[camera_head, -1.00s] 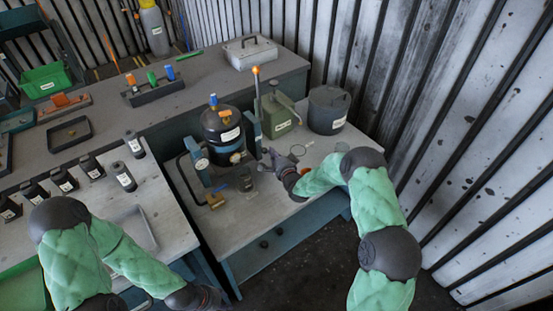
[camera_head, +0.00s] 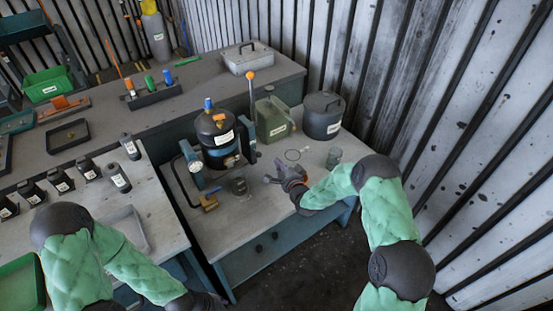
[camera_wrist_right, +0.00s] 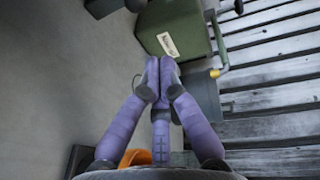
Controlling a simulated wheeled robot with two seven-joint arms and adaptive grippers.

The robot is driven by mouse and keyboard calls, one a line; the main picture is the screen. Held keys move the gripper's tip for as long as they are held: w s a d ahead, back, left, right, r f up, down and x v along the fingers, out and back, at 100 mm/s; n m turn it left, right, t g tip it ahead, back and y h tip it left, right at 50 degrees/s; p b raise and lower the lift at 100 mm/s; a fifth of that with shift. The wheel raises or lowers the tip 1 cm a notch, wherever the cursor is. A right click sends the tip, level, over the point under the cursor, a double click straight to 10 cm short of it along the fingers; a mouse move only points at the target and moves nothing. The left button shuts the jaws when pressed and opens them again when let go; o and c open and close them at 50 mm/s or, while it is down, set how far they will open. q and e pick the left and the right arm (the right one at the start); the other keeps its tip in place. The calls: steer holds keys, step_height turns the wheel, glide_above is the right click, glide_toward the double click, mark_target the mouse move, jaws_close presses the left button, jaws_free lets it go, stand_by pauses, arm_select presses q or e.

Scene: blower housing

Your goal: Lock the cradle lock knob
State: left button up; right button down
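A black cylindrical housing (camera_head: 214,130) with a blue cap sits upright in a blue cradle (camera_head: 192,160) on the right-hand workbench. A round gauge (camera_head: 197,165) is on the cradle's left side. A lever with an orange ball (camera_head: 250,75) rises at the cradle's right. I cannot tell which part is the cradle lock knob. My right gripper (camera_head: 272,172) is over the bench, right of the cradle and apart from it. In the right wrist view its fingertips (camera_wrist_right: 160,68) meet with nothing seen between them. My left gripper is mostly cut off at the bottom edge.
A green labelled canister (camera_head: 272,120) and a dark grey pot (camera_head: 323,115) stand behind my right gripper.

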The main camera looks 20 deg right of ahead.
steer(key=s+d+r+p, duration=0.1)
steer(key=s, duration=0.5)
steer(key=shift+s, duration=0.15)
steer(key=shift+d, duration=0.1)
